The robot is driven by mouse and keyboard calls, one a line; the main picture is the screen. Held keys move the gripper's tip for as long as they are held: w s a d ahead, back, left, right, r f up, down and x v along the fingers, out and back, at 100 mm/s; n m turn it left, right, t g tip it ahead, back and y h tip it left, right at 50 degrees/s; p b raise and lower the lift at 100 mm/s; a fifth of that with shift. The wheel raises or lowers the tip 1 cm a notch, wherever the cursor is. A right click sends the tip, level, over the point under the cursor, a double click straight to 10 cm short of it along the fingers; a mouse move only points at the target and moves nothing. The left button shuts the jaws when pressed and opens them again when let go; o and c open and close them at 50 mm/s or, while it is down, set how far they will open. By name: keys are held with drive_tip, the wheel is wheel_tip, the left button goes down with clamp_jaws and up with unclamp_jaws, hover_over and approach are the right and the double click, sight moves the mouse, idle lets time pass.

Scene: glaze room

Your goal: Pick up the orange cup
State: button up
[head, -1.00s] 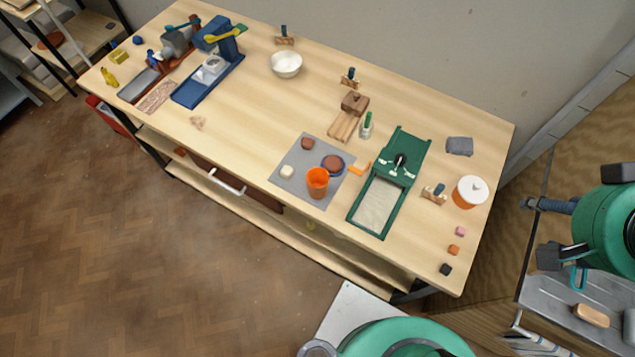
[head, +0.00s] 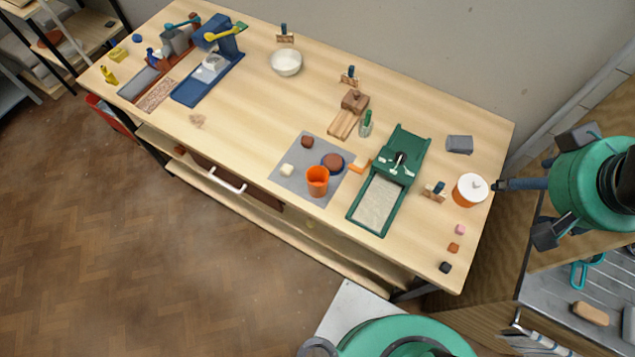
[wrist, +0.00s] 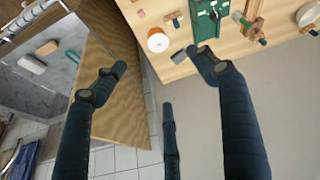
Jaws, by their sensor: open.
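The orange cup (head: 317,181) stands upright on a grey mat (head: 283,182) near the front edge of the wooden table, beside a brown disc on a blue round base (head: 333,163). My gripper (head: 520,210) is at the far right of the head view, beyond the table's right end and well away from the cup. In the wrist view my gripper (wrist: 160,80) has its fingers spread wide with nothing between them. The orange cup is not clearly visible in the wrist view.
A white-lidded orange pot (head: 470,190) stands at the table's right end, nearest my gripper; it also shows in the wrist view (wrist: 158,40). A green framed tray (head: 350,212) lies right of the cup. Small blocks sit on the mat and right edge. Front floor is clear.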

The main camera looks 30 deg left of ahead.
drive_tip(key=w+a+f+n+g, duration=0.1)
drive_tip(key=w+a+f+n, duration=0.15)
drive_tip(key=a+n, duration=0.35)
drive_tip(key=w+a+f+n+g, duration=0.1)
drive_tip(key=a+f+n, duration=0.25)
drive_tip(key=a, duration=0.45)
drive_tip(key=w+a+f+n+g, duration=0.1)
drive_tip(key=w+a+f+n, duration=0.1)
drive_tip(key=a+n, duration=0.45)
drive_tip(key=s+a+f+n, duration=0.3)
drive_tip(key=a+f+n, duration=0.3)
drive_tip(key=a, duration=0.3)
drive_tip(key=s+a+f+n, duration=0.4)
drive_tip(key=a+f+n, duration=0.2)
drive_tip(key=a, duration=0.4)
drive_tip(key=shift+s+a+n+g+h, duration=0.2)
drive_tip(key=shift+a+n+g+h, duration=0.1)
drive_tip(key=shift+n, duration=0.4)
drive_tip(key=shift+d, duration=0.1)
drive_tip(key=b, duration=0.1)
hover_over(316, 170)
drive_tip(key=s+d, duration=0.2)
drive_tip(key=s, duration=0.1)
drive_tip(key=shift+w+a+f, duration=0.1)
drive_tip(key=shift+f, duration=2.05)
drive_tip(key=shift+w+a+f, duration=0.1)
drive_tip(key=shift+f, duration=2)
